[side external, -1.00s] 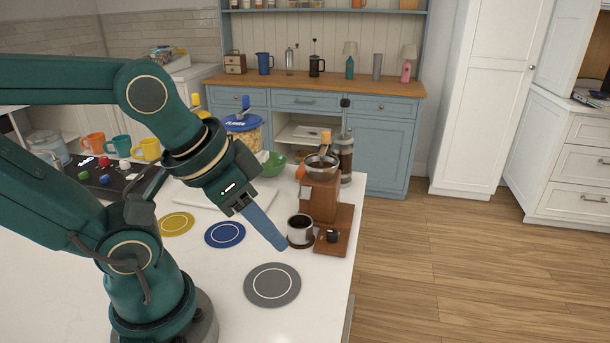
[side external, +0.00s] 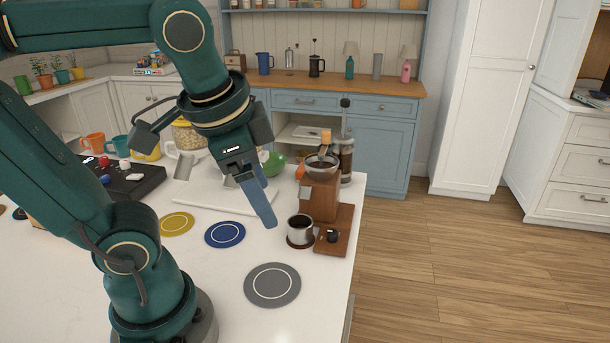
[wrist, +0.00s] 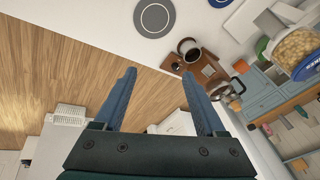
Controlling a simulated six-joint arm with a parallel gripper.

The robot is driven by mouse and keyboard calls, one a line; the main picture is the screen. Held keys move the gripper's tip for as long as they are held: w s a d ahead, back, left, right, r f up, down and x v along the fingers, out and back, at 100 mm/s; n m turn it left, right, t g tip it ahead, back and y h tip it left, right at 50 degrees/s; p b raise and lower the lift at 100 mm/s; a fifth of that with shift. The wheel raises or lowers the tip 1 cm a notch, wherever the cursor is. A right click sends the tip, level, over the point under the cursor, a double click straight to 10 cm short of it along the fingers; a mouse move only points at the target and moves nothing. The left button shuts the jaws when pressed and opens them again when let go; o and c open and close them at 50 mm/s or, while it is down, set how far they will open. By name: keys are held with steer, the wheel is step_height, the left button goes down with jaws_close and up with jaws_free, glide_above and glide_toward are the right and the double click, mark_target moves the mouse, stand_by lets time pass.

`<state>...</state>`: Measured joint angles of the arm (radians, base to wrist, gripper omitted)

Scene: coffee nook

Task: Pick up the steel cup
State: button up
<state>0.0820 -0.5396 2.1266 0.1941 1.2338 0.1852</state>
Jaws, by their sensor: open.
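The steel cup (side external: 300,229) stands upright on a dark round base beside the wooden coffee stand, with dark contents inside. It also shows in the wrist view (wrist: 188,50), beyond the fingertips and slightly right of the middle. My gripper (side external: 269,222) is above the counter, to the left of the cup and apart from it. In the wrist view my gripper (wrist: 158,75) has its two blue fingers spread wide with nothing between them.
A grey coaster (side external: 272,285), a blue coaster (side external: 225,235) and a yellow coaster (side external: 177,224) lie flat on the counter.

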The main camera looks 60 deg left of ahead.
steer(key=w+a+m+g+y, duration=0.2)
steer(key=w+a+m+y, duration=0.25)
steer(key=m, duration=0.35)
steer(key=m+t+y, duration=0.1)
steer(key=m+y, duration=0.6)
steer(key=m, duration=0.2)
glide_above(304, 231)
steer(key=d, duration=0.2)
steer(key=f, duration=1.6)
steer(key=shift+s+f, duration=0.2)
steer(key=shift+f, duration=0.45)
steer(key=shift+a+f, duration=0.2)
steer(key=shift+a, duration=0.05)
steer(key=shift+x, duration=2.25)
steer(key=c, duration=1.1)
